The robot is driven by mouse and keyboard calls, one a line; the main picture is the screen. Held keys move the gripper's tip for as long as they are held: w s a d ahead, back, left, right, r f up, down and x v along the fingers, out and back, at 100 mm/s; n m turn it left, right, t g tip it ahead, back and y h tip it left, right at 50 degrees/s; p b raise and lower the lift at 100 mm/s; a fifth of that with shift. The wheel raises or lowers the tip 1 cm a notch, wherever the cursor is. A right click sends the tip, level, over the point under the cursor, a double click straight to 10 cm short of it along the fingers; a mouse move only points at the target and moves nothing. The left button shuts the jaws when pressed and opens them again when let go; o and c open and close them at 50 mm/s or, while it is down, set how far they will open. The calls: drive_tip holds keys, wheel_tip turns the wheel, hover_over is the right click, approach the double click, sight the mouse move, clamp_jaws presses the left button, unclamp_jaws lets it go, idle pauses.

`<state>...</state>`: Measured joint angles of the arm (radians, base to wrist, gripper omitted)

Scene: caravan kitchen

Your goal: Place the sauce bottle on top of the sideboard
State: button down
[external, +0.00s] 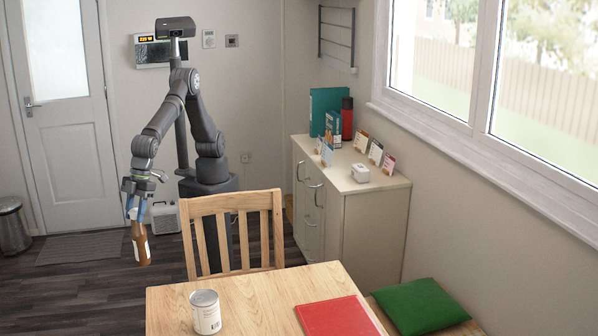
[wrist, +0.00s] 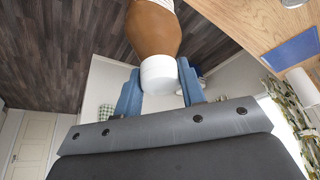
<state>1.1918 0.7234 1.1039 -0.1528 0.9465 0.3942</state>
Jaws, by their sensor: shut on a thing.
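The sauce bottle (external: 141,245) is brown with a pale label and a white cap, and hangs cap-up in the external view. My gripper (external: 135,205) is shut on it near the cap, at the left, above the floor. In the wrist view the bottle's brown body (wrist: 153,28) and white cap (wrist: 159,74) sit between my blue fingers (wrist: 158,92). The sideboard (external: 372,218) is a cream cabinet against the right wall, well to the right of my gripper.
A wooden chair (external: 233,203) and a table (external: 255,305) with a can (external: 205,312) stand in front.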

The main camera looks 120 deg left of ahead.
drive_tip(key=w+a, duration=1.7)
drive_tip(key=w, duration=0.5)
drive_tip(key=w+a+r, duration=0.1)
drive_tip(key=w+a, duration=0.3)
drive_tip(key=a, duration=0.5)
drive_tip(key=w+a+m, duration=0.1)
drive_tip(key=w+a, duration=0.4)
drive_tip(key=a, duration=0.4)
drive_tip(key=w+a+r, duration=0.1)
drive_tip(key=w+a, duration=0.3)
drive_tip(key=a, duration=0.5)
drive_tip(key=s+a+r+m, duration=0.1)
drive_tip(key=a+r, duration=0.1)
drive_tip(key=a, duration=2.9)
drive_tip(key=s+a+r, duration=0.1)
drive_tip(key=s+a, duration=0.4)
drive_tip(key=a, duration=0.3)
drive_tip(key=s+a+r+g, duration=0.1)
drive_tip(key=s+a, duration=0.3)
drive_tip(key=a, duration=0.3)
drive_tip(key=s+a, duration=0.5)
drive_tip(key=a, duration=0.3)
drive_tip(key=s+a+f, duration=0.2)
drive_tip(key=a+f, duration=0.8)
drive_tip(key=a, duration=0.1)
drive_tip(key=shift+s+f+m, duration=0.2)
drive_tip(key=shift+f+m, duration=0.1)
drive_tip(key=shift+m, duration=0.1)
drive_tip(key=shift+f, duration=0.1)
